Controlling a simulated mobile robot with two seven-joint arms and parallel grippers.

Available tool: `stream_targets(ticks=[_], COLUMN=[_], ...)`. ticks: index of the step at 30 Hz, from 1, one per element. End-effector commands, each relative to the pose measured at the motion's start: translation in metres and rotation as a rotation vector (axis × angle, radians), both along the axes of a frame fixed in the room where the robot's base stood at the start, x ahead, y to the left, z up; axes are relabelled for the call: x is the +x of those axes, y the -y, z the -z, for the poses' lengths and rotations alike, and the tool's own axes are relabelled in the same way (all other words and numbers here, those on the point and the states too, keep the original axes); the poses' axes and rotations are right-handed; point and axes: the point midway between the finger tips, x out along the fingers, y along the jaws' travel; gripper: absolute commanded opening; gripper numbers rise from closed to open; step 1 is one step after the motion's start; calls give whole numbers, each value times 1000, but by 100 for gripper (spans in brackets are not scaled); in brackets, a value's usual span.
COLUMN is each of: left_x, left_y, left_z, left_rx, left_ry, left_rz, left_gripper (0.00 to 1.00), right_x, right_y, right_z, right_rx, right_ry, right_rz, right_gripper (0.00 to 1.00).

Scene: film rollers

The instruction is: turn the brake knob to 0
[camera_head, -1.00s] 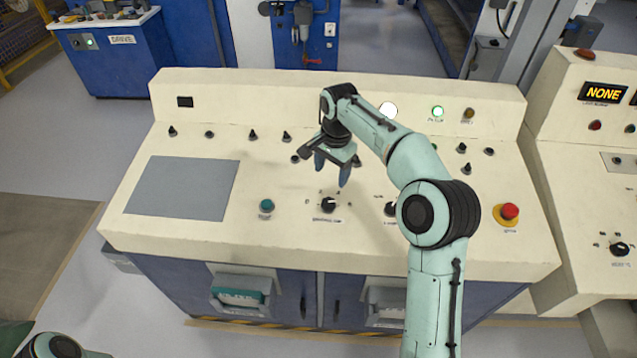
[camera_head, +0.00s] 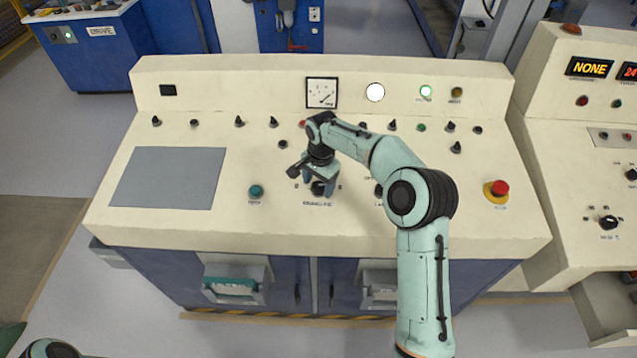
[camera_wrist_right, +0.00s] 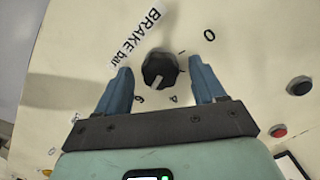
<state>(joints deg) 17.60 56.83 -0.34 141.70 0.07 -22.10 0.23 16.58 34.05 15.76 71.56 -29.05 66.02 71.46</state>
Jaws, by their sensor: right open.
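The brake knob (camera_wrist_right: 160,68) is black and round with a pale pointer mark. In the wrist view it sits beside the printed "BRAKE bar" label, and its mark points to the lower left, between the 4 and the 6, nearer the 6. The 0 is printed to the upper right of it. In the head view the knob (camera_head: 318,189) is at the front middle of the cream console, partly hidden by my right gripper (camera_head: 319,183). That gripper (camera_wrist_right: 160,66) is open, with one blue finger on each side of the knob and visible gaps between. My left gripper is out of view.
A green button (camera_head: 256,191) stands left of the knob and a red mushroom button (camera_head: 499,188) far right. A black knob (camera_head: 379,190) is close to the right, partly behind my arm. A grey panel (camera_head: 168,178) lies at left. Small switches line the back.

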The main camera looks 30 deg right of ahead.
Motion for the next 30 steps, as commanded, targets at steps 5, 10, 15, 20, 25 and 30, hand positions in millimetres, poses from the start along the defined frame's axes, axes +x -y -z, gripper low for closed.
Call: stream_targets(ticks=[5, 10, 15, 20, 25, 30], left_x=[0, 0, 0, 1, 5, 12], left_y=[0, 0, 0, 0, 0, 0], left_z=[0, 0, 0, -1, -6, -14], left_rx=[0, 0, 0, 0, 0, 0], left_ry=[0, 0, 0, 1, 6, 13], left_rz=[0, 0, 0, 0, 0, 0], left_gripper=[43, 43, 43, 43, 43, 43], right_x=[0, 0, 0, 0, 1, 1], right_y=[0, 0, 0, 0, 0, 0], right_z=[0, 0, 0, -1, -2, -2], right_rx=[0, 0, 0, -2, -7, -15], right_ry=[0, 0, 0, 0, -4, -8], right_rz=[0, 0, 0, -12, -67, -176], right_gripper=[69, 37, 13, 13, 13, 13])
